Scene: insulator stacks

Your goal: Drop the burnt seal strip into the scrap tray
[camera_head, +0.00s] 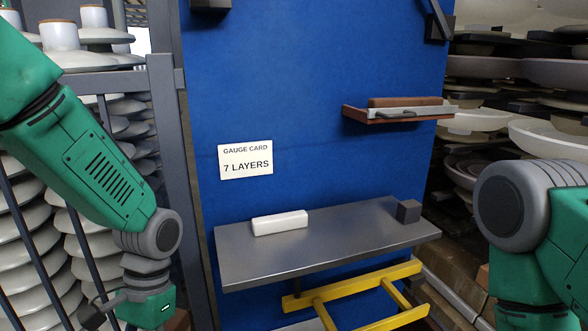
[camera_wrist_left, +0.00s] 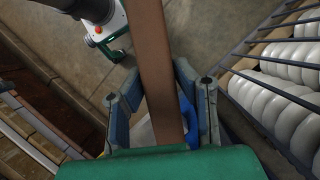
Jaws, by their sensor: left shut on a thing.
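My left gripper (camera_wrist_left: 158,75) is shut on a long flat brown strip (camera_wrist_left: 154,45), seen in the left wrist view. The strip runs from between the fingers up to the top edge of that view. A patch of blue (camera_wrist_left: 187,112) shows between the strip and the right finger; I cannot tell what it is. In the head view, part of my left gripper (camera_head: 95,314) shows at the bottom left, below the wrist. I cannot make out a scrap tray for certain. My right arm shows at the right, but its gripper is out of view.
A grey metal shelf (camera_head: 330,250) holds a white block (camera_head: 280,223) and a dark cube (camera_head: 408,211). A higher reddish shelf (camera_head: 355,114) holds a brown bar (camera_head: 405,101). A yellow frame (camera_head: 345,290) stands below. Insulator stacks and grey rails flank the blue panel (camera_head: 310,60).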

